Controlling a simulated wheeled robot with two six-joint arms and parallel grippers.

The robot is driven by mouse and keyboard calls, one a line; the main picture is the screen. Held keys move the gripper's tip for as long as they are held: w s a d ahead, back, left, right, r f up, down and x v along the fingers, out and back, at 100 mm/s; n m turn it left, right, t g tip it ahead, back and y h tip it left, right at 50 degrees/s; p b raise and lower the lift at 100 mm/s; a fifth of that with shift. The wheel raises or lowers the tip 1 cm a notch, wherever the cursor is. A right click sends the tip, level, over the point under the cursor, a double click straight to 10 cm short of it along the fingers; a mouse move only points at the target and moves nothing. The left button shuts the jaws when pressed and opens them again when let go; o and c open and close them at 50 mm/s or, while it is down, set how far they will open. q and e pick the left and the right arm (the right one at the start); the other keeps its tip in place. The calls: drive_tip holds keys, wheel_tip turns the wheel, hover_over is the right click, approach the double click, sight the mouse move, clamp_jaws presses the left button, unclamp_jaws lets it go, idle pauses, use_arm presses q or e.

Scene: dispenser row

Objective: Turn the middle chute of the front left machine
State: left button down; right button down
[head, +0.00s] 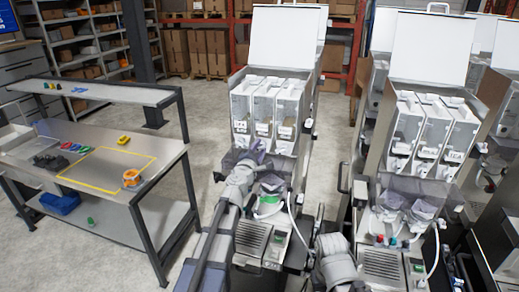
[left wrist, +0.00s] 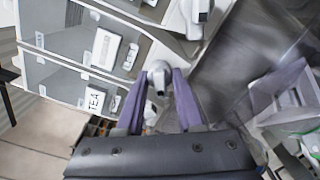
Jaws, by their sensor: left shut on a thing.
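The front left machine (head: 252,205) stands in the middle of the head view with its lid up. Its three clear canisters (head: 264,108) sit side by side in the upper part. My left gripper (head: 256,150), with purple fingers, reaches up to the chutes below the canisters. In the left wrist view its fingers are shut on the pale grey middle chute (left wrist: 158,72). Another chute (left wrist: 196,10) shows above it; a further one is partly hidden behind the fingers. The held chute's exact turn is hard to tell. Only part of my right arm shows, not its gripper.
A similar machine (head: 400,190) stands close on the right, with more beyond it. A workbench (head: 130,150) with small coloured items stands at the left. A smoky clear cover (left wrist: 225,75) is close beside my left fingers. Open floor lies between bench and machine.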

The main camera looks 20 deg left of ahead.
idle(0.3)
use_arm(q)
drive_tip(key=c, duration=0.9)
unclamp_jaws()
drive_tip(key=s, duration=0.7)
drive_tip(key=shift+s+a, duration=0.15)
drive_tip(key=shift+s, duration=0.2)
drive_tip(key=shift+f, duration=0.1)
